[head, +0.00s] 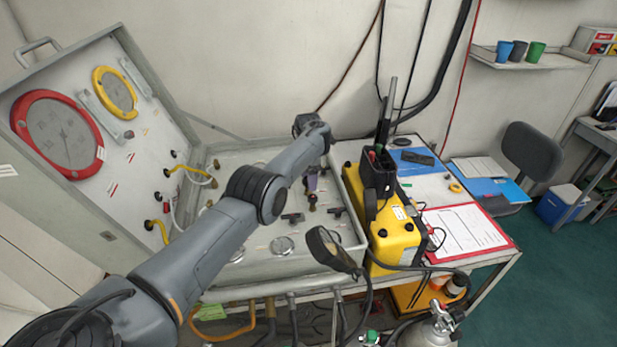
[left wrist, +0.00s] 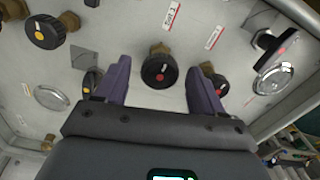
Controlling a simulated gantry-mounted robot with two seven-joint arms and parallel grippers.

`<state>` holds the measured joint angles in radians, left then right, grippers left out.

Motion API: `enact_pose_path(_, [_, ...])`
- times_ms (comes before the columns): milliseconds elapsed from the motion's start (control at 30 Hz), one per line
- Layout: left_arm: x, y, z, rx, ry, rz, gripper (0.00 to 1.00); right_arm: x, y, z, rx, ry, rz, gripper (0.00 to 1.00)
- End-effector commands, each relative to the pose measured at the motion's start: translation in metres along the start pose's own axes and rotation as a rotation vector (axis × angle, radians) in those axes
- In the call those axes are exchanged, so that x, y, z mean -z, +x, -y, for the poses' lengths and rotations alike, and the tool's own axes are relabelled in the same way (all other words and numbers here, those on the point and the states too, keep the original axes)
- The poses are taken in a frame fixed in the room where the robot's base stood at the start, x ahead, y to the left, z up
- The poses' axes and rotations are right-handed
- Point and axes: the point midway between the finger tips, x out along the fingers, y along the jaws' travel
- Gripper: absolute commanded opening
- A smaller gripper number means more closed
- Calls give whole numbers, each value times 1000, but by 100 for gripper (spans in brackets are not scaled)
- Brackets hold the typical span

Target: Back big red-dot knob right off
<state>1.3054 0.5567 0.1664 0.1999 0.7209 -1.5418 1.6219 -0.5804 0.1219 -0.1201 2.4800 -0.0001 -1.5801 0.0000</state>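A big black round knob with a red dot (left wrist: 158,72) stands on a brass stem on the pale panel, in the middle of the left wrist view. My left gripper (left wrist: 160,88) is open and empty. Its two purple fingers are on either side of this knob in that picture, with gaps visible; I cannot tell their height above it. In the head view my left arm reaches across the panel and the gripper (head: 311,184) points down at its back part, the arm hiding much there.
Another red-dot knob (left wrist: 214,84) lies partly behind the right finger. A yellow-dot knob (left wrist: 46,31) and a red-dot bar handle (left wrist: 268,46) flank the area. A yellow case (head: 396,238) stands right of the panel, and a dark handset (head: 330,248) overhangs its front right.

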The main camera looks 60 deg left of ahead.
Motion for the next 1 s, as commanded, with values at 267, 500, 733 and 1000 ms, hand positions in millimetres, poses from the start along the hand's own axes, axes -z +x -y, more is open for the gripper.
enact_pose_path(267, [0, 0, 0, -1, 1, -1, 71, 0, 0, -1, -3, -4, 0, 37])
enact_pose_path(500, [0, -18, -1, -3, 1, 1, 71, 1, -4, -1, -2, -2, 0, 37])
enact_pose_path(733, [0, -58, -1, -3, 0, 1, 71, 3, -9, 0, 2, 2, -1, 37])
enact_pose_path(1000, [0, -96, 0, -2, 1, 1, 71, 4, -13, 1, 5, 6, -1, 37])
